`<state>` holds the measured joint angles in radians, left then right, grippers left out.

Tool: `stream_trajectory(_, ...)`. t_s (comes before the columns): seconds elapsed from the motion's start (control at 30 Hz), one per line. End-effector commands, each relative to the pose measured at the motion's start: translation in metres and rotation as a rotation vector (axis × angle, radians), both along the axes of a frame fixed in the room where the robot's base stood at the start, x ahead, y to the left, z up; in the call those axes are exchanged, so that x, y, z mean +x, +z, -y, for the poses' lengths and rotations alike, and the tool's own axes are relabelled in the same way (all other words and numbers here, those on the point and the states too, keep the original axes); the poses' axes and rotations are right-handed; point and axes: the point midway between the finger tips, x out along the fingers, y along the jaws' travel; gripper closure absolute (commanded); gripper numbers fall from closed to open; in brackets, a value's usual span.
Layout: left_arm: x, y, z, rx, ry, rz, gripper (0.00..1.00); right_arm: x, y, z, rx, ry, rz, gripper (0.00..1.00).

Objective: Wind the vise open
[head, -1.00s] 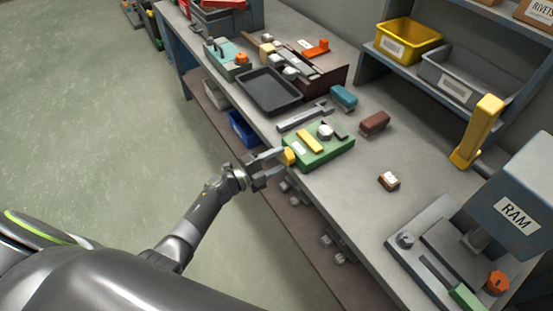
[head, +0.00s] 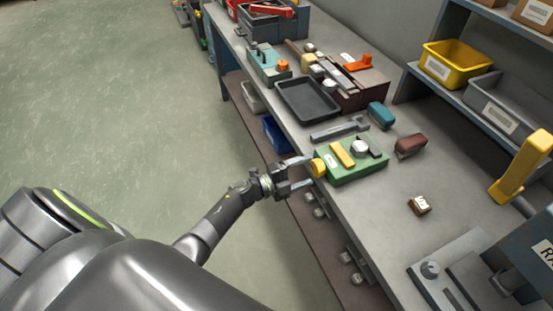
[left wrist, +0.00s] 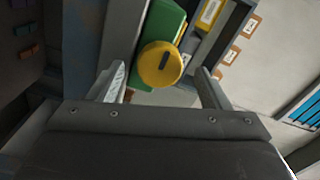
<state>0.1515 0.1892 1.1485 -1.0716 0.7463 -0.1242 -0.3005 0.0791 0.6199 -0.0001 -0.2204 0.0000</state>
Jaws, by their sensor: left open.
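A green fixture (head: 350,168) that looks like the vise stands at the bench's front edge. It has a yellow bar and a pale round knob on top. A round yellow knob (head: 317,167) sticks out of its front side. In the left wrist view the knob (left wrist: 160,64) faces me, with a dark mark on its face. My left gripper (head: 308,171) is open in front of the knob. In the left wrist view its fingers (left wrist: 160,75) lie on either side of the knob with gaps, empty. The depth between fingertips and knob is hard to judge. My right gripper is not in view.
A black tray (head: 309,101), a grey bar (head: 338,130), a teal block (head: 381,115) and a brown block (head: 410,146) lie around the fixture. Open floor is left of the bench.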

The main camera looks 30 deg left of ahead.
Motion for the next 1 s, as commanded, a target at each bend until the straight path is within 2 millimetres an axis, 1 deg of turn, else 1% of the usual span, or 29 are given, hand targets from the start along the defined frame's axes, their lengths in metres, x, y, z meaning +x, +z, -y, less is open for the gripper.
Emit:
stream_trajectory(0.4,-0.079,-0.004,-0.061,0.005,0.0,-0.003,0.29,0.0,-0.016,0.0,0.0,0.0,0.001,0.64)
stream_trajectory(0.6,-0.11,-0.003,-0.085,0.003,-0.001,-0.004,0.29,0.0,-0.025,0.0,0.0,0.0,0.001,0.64)
stream_trajectory(0.8,-0.126,-0.001,-0.097,0.0,-0.001,-0.003,0.29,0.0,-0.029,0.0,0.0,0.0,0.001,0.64)
stream_trajectory(1.0,-0.128,0.0,-0.099,-0.001,0.0,-0.002,0.29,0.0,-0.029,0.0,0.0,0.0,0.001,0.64)
